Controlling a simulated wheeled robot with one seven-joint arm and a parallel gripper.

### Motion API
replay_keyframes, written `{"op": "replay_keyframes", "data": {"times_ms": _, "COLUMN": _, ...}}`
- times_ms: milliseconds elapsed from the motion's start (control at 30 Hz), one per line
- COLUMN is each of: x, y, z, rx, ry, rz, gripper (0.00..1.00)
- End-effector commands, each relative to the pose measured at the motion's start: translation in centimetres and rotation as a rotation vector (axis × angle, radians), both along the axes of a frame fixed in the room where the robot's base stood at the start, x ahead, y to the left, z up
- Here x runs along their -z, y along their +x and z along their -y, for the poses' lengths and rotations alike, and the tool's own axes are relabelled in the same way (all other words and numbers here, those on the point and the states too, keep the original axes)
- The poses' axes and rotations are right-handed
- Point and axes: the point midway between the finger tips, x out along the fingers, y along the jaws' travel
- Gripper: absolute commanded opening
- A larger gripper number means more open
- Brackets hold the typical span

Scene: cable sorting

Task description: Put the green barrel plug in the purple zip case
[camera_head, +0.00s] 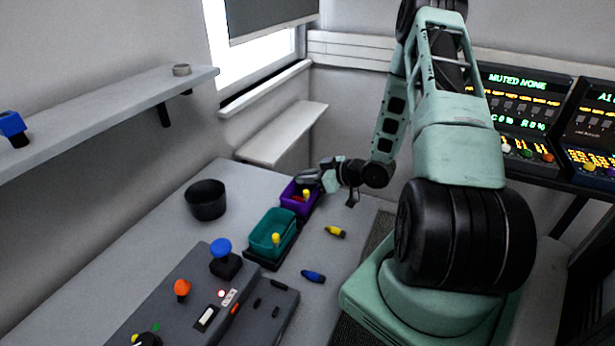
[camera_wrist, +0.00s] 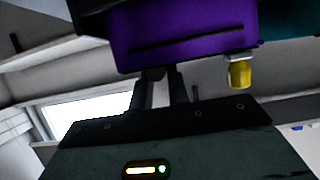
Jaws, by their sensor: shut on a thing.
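The purple zip case (camera_head: 284,201) stands on the table beyond the teal case, with something red (camera_head: 297,199) inside and a yellow knob (camera_head: 306,193) at its rim. My gripper (camera_head: 308,177) is shut at the case's far side, low over the rim. No green barrel plug shows clearly in either view.
A teal case (camera_head: 262,246) stands just in front of the purple one. A yellow plug (camera_head: 335,231) and a blue plug (camera_head: 313,276) lie to the right. A black bowl (camera_head: 206,200) stands left. A control panel (camera_head: 215,290) with upright knobs fills the front.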

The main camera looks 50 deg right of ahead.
Motion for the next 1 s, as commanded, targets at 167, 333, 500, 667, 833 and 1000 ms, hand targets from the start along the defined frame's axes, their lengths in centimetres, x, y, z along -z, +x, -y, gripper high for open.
{"op": "replay_keyframes", "data": {"times_ms": 167, "x": 0.6, "y": 0.0, "z": 0.0, "rx": 0.000, "ry": 0.000, "rz": 0.000, "gripper": 0.00}}
{"op": "replay_keyframes", "data": {"times_ms": 333, "x": 0.6, "y": 0.0, "z": 0.0, "rx": 0.000, "ry": 0.000, "rz": 0.000, "gripper": 0.31}}
{"op": "replay_keyframes", "data": {"times_ms": 500, "x": 0.6, "y": 0.0, "z": 0.0, "rx": 0.000, "ry": 0.000, "rz": 0.000, "gripper": 0.39}}
{"op": "replay_keyframes", "data": {"times_ms": 667, "x": 0.4, "y": 0.0, "z": 0.0, "rx": 0.000, "ry": 0.000, "rz": 0.000, "gripper": 0.39}}
{"op": "replay_keyframes", "data": {"times_ms": 833, "x": -1.2, "y": 0.0, "z": 0.0, "rx": 0.000, "ry": -0.001, "rz": 0.000, "gripper": 0.39}}
{"op": "replay_keyframes", "data": {"times_ms": 1000, "x": -1.8, "y": -3.1, "z": 1.2, "rx": 0.005, "ry": -0.002, "rz": -0.001, "gripper": 0.39}}
